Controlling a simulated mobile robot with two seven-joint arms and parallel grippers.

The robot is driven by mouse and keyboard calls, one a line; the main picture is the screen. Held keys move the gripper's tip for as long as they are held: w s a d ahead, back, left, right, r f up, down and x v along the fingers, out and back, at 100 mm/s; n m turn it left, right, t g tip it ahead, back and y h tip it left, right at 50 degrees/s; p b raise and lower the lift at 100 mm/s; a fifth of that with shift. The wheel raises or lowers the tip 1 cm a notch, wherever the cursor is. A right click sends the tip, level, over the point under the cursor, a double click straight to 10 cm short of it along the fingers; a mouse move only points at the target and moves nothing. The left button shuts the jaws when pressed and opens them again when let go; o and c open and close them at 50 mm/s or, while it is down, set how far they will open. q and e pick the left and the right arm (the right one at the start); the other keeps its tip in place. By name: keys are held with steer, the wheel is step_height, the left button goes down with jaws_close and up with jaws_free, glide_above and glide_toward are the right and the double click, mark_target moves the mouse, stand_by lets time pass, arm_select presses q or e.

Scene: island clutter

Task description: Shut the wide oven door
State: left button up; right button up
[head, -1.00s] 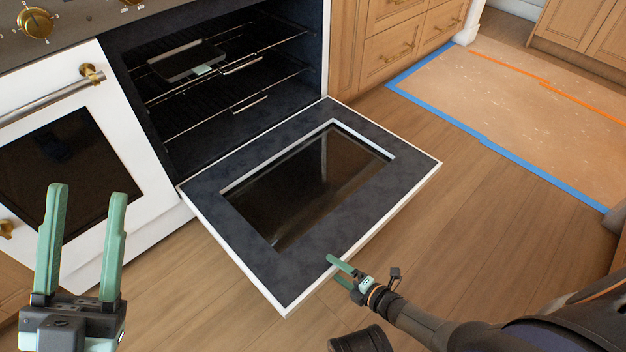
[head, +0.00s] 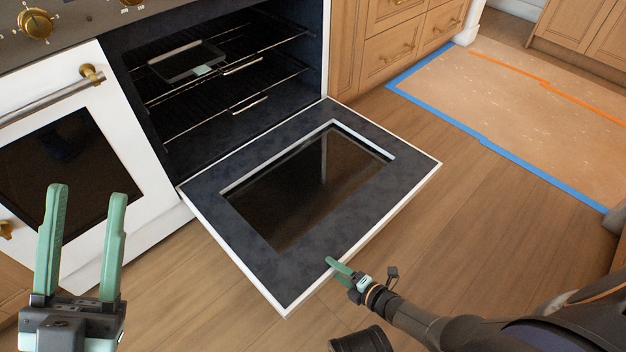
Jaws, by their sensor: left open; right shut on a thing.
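The wide oven door (head: 212,213) is folded down open, its dark inner face and glass window facing up, with a white rim. The oven cavity (head: 160,105) behind it is exposed. My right gripper (head: 334,270) is at the door's outer edge, on its near right side, shut with the edge between its green fingers. The lower finger is partly hidden by the door's edge. My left gripper (head: 84,215) is open and empty, fingers pointing up, in the lower left in front of the narrower oven door.
The narrower white oven door (head: 150,185) with a metal bar handle is closed at left. Wire racks (head: 245,70) and a dark tray (head: 187,65) are inside the oven. Wooden drawers (head: 400,55) stand right of it.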

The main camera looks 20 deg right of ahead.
steer(key=c, duration=0.6)
steer(key=shift+o, duration=0.2)
steer(key=shift+g, duration=0.5)
steer(key=r+p, duration=0.2)
steer(key=p, duration=0.1)
steer(key=r+p, duration=0.3)
steer(key=p, duration=0.1)
steer(key=shift+w+r, duration=0.2)
steer(key=shift+r, duration=0.1)
steer(key=shift+r+p, duration=0.2)
steer(key=shift+p, duration=0.1)
arm_select(q)
step_height(320, 180, up, 8)
steer(key=a, duration=0.1)
steer(key=shift+s+r+t, duration=0.2)
steer(key=shift+t, duration=0.1)
steer(key=shift+n, duration=0.3)
steer(key=shift+r, duration=0.15)
